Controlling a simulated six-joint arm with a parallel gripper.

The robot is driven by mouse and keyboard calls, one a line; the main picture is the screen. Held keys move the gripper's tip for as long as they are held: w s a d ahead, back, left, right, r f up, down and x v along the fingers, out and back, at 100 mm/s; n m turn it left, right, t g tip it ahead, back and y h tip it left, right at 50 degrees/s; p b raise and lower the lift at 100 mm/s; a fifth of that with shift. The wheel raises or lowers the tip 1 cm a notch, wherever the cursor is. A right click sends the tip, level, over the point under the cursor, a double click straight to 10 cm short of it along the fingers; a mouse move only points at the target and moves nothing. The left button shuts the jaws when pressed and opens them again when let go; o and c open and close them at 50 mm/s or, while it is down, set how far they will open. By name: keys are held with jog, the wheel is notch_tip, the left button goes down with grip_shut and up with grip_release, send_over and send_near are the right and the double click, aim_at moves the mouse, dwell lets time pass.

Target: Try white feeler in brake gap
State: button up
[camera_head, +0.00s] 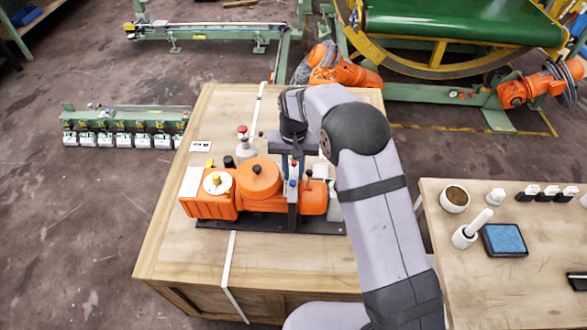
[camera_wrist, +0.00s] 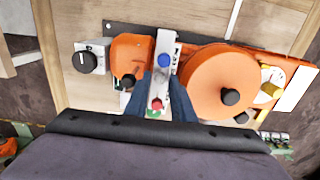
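I cannot pick out a white feeler for sure in either view. The orange machine (camera_head: 208,207) lies on a dark base plate, with a round orange drum (camera_head: 259,179) that has a black knob. A narrow grey upright (camera_head: 292,216) with red and blue knobs stands right of the drum; it also shows in the wrist view (camera_wrist: 168,45). My gripper (camera_head: 292,158) points down over this upright. In the wrist view my dark blue fingers (camera_wrist: 164,82) lie apart, one on each side of it; contact is unclear. The brake gap cannot be made out.
A white disc (camera_head: 217,182) with a yellow knob and a pale panel (camera_head: 191,181) are at the machine's left. A red-topped white item (camera_head: 243,150) stands behind the drum. The wooden bench top (camera_head: 180,258) is mostly clear in front. A second table (camera_head: 455,275) stands right.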

jog(key=shift+f, duration=0.15)
grip_shut()
jog(key=shift+r+p, duration=0.65)
jog(key=shift+r, duration=0.8)
jog(key=shift+w+f, duration=0.1)
jog(key=shift+w, duration=0.05)
jog(key=shift+c, duration=0.4)
grip_release()
jog(key=shift+o, duration=0.4)
